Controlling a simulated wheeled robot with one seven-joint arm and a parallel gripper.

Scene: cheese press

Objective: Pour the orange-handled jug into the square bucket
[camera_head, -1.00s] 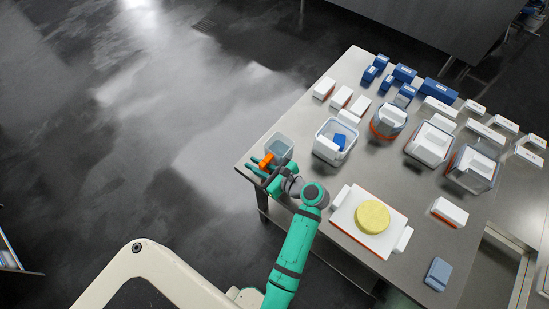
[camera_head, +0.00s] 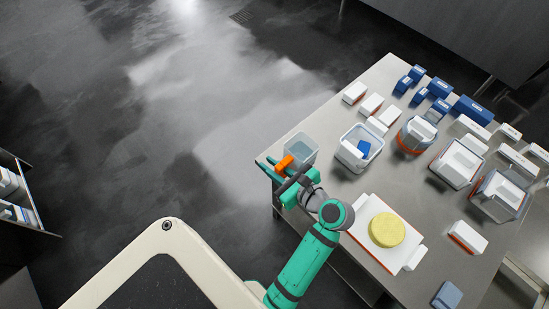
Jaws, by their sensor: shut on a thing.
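The jug (camera_head: 302,147) is a translucent grey container with an orange handle (camera_head: 284,163), at the table's near left corner. My gripper (camera_head: 281,169) is shut on the orange handle, and its teal fingers partly hide it. The jug looks upright; I cannot tell whether its base touches the table. A square, whitish translucent bucket (camera_head: 345,154) stands just right of the jug, with a blue block (camera_head: 363,147) inside. The jug is apart from this bucket. More squarish containers (camera_head: 446,166) stand further right, so which one is meant is not certain.
A white tray (camera_head: 359,225) with a yellow cheese round (camera_head: 386,229) lies near my forearm. A round orange-banded container (camera_head: 405,143) stands beyond the bucket. White and blue boxes (camera_head: 473,109) line the far side. Open floor lies left of the table.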

